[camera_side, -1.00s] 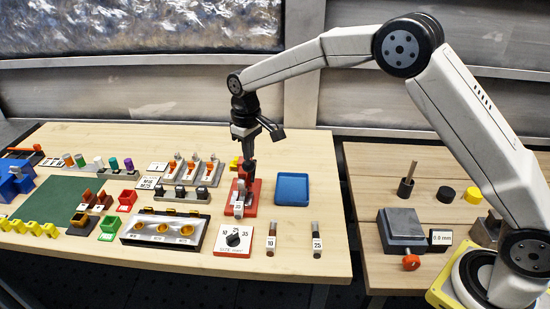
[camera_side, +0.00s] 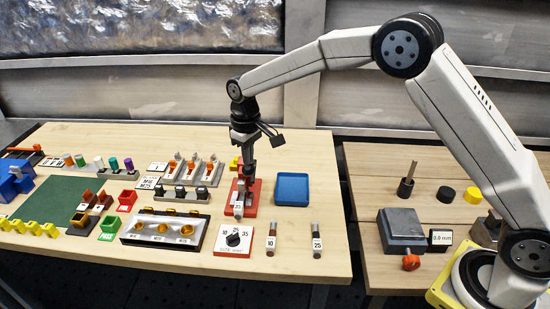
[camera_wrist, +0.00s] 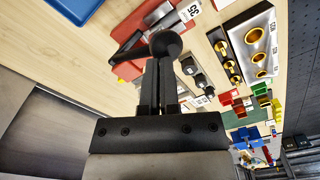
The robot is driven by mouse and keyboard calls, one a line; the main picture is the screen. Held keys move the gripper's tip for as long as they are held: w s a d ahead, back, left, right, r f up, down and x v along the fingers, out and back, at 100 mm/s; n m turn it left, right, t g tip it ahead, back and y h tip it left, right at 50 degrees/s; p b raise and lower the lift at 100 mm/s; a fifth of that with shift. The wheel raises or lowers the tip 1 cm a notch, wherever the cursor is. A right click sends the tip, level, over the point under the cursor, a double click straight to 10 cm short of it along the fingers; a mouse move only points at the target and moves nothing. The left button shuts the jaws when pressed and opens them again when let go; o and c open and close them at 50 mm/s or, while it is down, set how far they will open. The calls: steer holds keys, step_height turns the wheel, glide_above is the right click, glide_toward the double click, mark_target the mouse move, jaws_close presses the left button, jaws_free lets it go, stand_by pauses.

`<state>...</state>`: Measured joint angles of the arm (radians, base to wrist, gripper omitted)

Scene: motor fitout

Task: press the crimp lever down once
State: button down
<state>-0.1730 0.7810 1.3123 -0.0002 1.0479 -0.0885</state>
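The crimp tool has a red base (camera_side: 254,190) with a grey and dark body; the base also shows in the wrist view (camera_wrist: 128,69). In the wrist view a round black knob (camera_wrist: 166,43), apparently the crimp lever's end, lies right at my fingertips. My gripper (camera_side: 248,174) points down over the red base, and its two fingers (camera_wrist: 158,62) are close together with nothing visible between them. I cannot tell whether they touch the knob. A tag marked 35 (camera_wrist: 188,10) is on the tool's front part.
A blue tray (camera_side: 291,189) lies right of the tool. A dial plate (camera_side: 233,240) and two small marked pieces, 10 (camera_side: 271,240) and 25 (camera_side: 316,240), stand in front. Racks of terminals (camera_side: 185,195) are to the left.

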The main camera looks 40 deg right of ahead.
steer(key=shift+s+f, duration=0.1)
steer(key=shift+f, duration=0.05)
steer(key=shift+s+a+f, duration=0.15)
steer(key=shift+a+f, duration=0.05)
steer(key=shift+f, duration=0.2)
steer(key=shift+s+f, duration=0.1)
steer(key=shift+f, duration=0.05)
steer(key=shift+s+a+f, duration=0.1)
steer(key=shift+a+f, duration=0.1)
steer(key=shift+f, duration=0.25)
stand_by(0.6)
steer(key=shift+s+f, duration=0.1)
steer(key=shift+f, duration=0.05)
steer(key=shift+r, duration=0.2)
step_height(320, 180, up, 12)
stand_by(1.7)
